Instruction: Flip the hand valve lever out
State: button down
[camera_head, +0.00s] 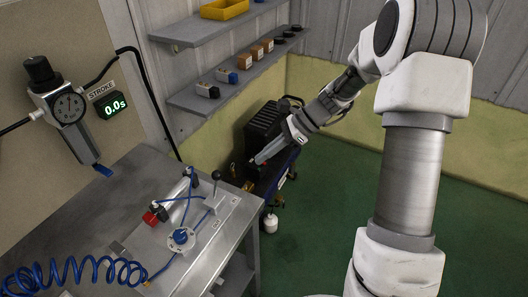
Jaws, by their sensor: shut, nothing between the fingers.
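The hand valve lever (215,177) is a thin upright stem with a black ball knob. It stands near the right edge of the metal plate (182,251) on the bench. Its small valve body (211,199) at the foot has blue tubing beside it. The small labels on the plate around it are too small to read. My gripper (257,161) is shut and empty. It hangs in the air to the right of and above the lever in the picture, apart from it, with its tip pointing down and left.
A cylinder with red-and-black parts (156,214) and a round blue-topped fitting (181,237) share the plate. A coiled blue hose (75,272) lies front left. A gauge (69,108) and a green STROKE display (110,105) hang on the wall. Shelves (232,80) and a dark cart stand behind.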

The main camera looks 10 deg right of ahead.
jog(key=a+f, duration=0.4)
jog(key=a, duration=0.4)
jog(key=shift+a, duration=0.3)
jog(key=shift+s+a+h, duration=0.15)
jog(key=shift+h, duration=0.15)
